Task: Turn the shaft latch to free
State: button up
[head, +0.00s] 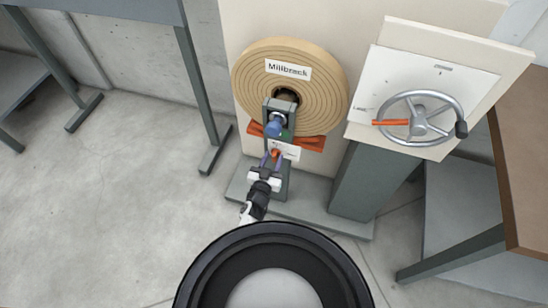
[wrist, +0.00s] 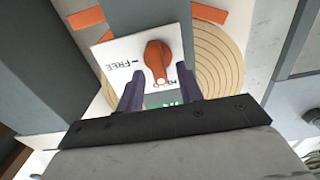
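The shaft latch is an orange knob (wrist: 158,58) on a white plate (wrist: 118,52). Its narrow end, with a white dot, points down in the wrist view, toward a label partly covered by a finger. The word FREE stands at the plate's left. My gripper (wrist: 160,80) is open, its two dark fingers reaching to either side of the knob's lower end; I cannot tell whether they touch it. In the head view my gripper (head: 270,162) is at the post below the roll, and the latch (head: 276,153) shows small between its fingers.
A large tan roll (head: 250,82) labelled Millbrack sits on the shaft above the latch, with orange pieces (head: 312,143) below it. At right a grey handwheel (head: 455,98) with an orange pointer is mounted on a tilted panel. A table stands far right.

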grip_shut()
dwell(0.4)
jog(key=shift+s+d+f+m+b, duration=0.15)
jog(key=shift+m+b, duration=1)
jog(key=shift+m, duration=1.8)
jog(key=shift+w+d+f+m+b, duration=0.2)
jog(key=shift+m+b, duration=0.95)
jog(key=shift+m, duration=1.85)
jog(key=shift+s+d+f+m+b, duration=0.25)
jog(key=shift+m+b, duration=0.9)
jog(key=shift+m, duration=1.8)
